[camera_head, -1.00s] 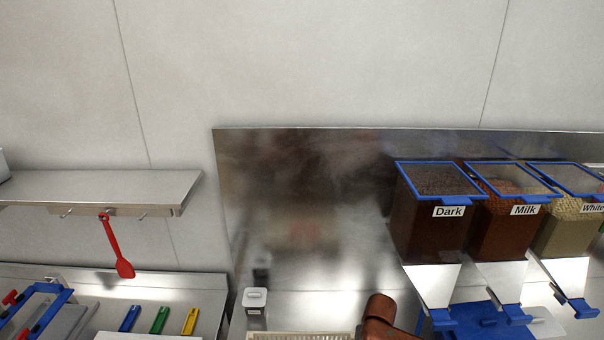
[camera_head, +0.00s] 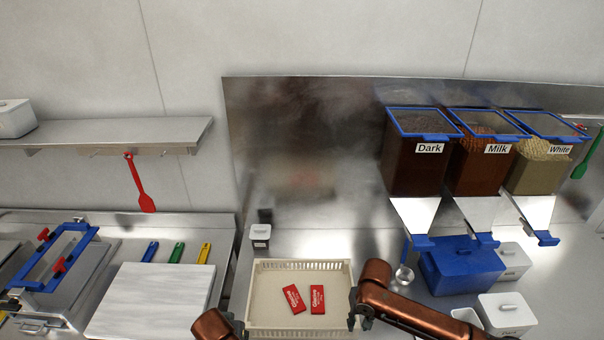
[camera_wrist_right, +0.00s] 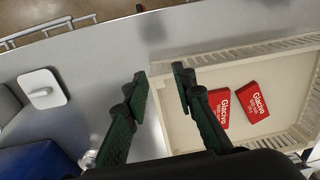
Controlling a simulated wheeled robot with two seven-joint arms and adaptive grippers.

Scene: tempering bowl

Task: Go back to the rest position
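My right gripper (camera_head: 356,308) is at the right wall of a cream basket (camera_head: 345,275). In the right wrist view, its two dark fingers (camera_wrist_right: 160,86) stand apart with nothing between them, and one overlaps the basket's edge. My left gripper (camera_head: 238,324) is at the bottom of the head view, by the basket's lower left corner. It shows only partly, and its fingers are not clear. Two red packets, a left one (camera_head: 293,299) and a right one (camera_head: 317,299), lie inside the basket.
Dispensers labelled Dark (camera_head: 418,172), Milk (camera_head: 480,170) and White (camera_head: 538,175) hang at the right above a blue box (camera_head: 460,268). A ladle (camera_head: 404,276) and white lidded tubs (camera_head: 507,314) stand nearby. A white board (camera_head: 150,298) lies at the left.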

